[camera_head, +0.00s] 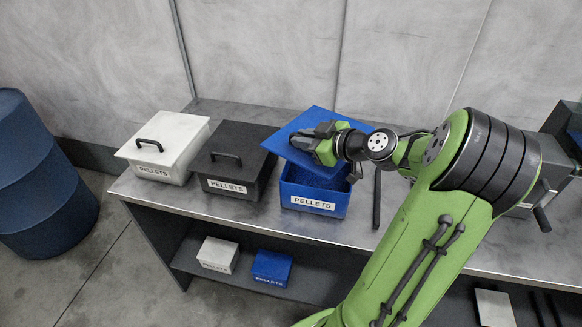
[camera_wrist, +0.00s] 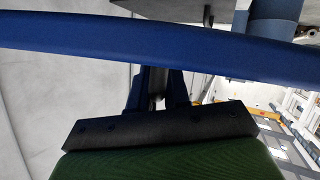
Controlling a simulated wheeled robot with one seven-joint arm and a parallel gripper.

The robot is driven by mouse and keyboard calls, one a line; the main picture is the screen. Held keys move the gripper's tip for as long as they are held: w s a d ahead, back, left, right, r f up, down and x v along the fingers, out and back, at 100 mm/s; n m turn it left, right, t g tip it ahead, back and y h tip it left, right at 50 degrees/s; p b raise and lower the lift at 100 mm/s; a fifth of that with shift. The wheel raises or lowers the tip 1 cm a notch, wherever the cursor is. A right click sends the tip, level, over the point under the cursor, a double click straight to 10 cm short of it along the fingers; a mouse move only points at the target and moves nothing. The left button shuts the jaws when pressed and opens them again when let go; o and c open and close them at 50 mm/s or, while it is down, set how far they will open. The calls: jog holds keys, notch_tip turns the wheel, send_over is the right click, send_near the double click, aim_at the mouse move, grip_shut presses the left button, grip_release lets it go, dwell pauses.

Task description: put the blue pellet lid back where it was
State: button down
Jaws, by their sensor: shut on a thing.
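The blue lid (camera_head: 288,137) is a flat square plate, tilted, above and slightly behind the open blue pellet box (camera_head: 317,192) in the head view. Blue pellets (camera_head: 322,177) show inside the box. My gripper (camera_head: 309,140) is shut on the lid. The handle is hidden by the fingers in the head view. In the wrist view the lid (camera_wrist: 150,42) crosses the picture as a blue band in front of my gripper (camera_wrist: 156,82). I cannot tell whether the lid touches the box rim.
A white lidded box (camera_head: 163,160) and a black lidded box (camera_head: 228,172) stand left of the blue box on the grey bench (camera_head: 200,203). A dark bar (camera_head: 377,200) lies to its right. Small white and blue boxes (camera_head: 271,268) sit on the shelf below. A blue barrel (camera_head: 38,180) stands far left.

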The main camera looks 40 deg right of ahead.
notch_tip(320, 180, down, 9)
jog(key=b, duration=0.1)
jog(key=shift+d+r+b, duration=0.2)
jog(key=shift+d+b, duration=0.05)
jog(key=shift+b, duration=0.15)
jog(key=shift+s+f, duration=0.1)
jog(key=shift+f, duration=0.05)
jog(key=c, duration=1.1)
grip_release()
